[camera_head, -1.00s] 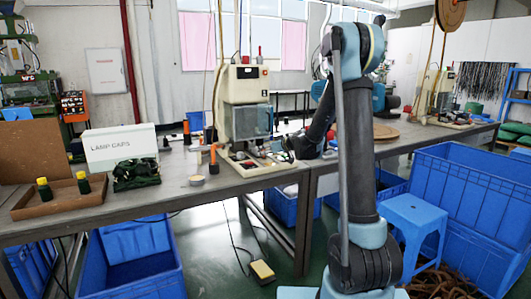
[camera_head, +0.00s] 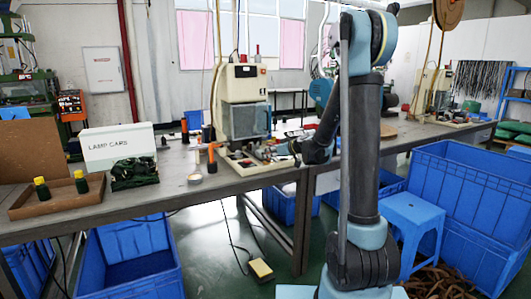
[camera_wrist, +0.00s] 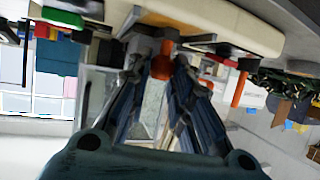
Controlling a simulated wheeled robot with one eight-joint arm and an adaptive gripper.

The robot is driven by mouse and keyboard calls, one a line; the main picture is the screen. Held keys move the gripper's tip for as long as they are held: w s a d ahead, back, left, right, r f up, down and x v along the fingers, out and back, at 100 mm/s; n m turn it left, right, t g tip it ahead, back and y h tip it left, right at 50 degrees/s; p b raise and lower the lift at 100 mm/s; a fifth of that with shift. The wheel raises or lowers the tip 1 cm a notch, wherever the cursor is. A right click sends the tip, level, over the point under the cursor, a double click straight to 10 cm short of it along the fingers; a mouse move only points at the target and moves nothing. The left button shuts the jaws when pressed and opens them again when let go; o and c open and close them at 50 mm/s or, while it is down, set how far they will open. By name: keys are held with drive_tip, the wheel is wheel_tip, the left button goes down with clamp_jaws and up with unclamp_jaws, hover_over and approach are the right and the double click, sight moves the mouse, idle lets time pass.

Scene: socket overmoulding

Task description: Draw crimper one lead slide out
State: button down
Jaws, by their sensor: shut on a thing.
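The crimper (camera_head: 243,95) is a cream machine with a clear guard, standing on the bench at the centre of the head view. Its pale base tray (camera_head: 236,166) holds small parts at the front. My gripper (camera_head: 292,147) is at the right end of this base. In the wrist view my gripper (camera_wrist: 162,75) has its two fingers closed in around an orange-red knob (camera_wrist: 162,66), beside the cream base edge (camera_wrist: 225,25). The knob seems to belong to the lead slide. The slide's body is mostly hidden, so how far it is out cannot be told.
An orange-handled tool (camera_head: 212,158) and a tape roll (camera_head: 195,179) stand left of the crimper. The LAMP CAPS box (camera_head: 118,146) and a brown tray (camera_head: 30,211) are further left. Blue crates (camera_head: 470,200) and a stool (camera_head: 412,215) flank my arm; a pedal (camera_head: 261,270) lies on the floor.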

drive_tip(key=shift+s+d, duration=0.45)
drive_tip(key=shift+s, duration=0.3)
drive_tip(key=shift+s+d, duration=0.45)
drive_tip(key=shift+s, duration=0.3)
drive_tip(key=c, duration=1.4)
unclamp_jaws()
drive_tip(key=shift+s, duration=0.1)
drive_tip(key=shift+v, duration=5.95)
drive_tip(key=shift+d, duration=0.15)
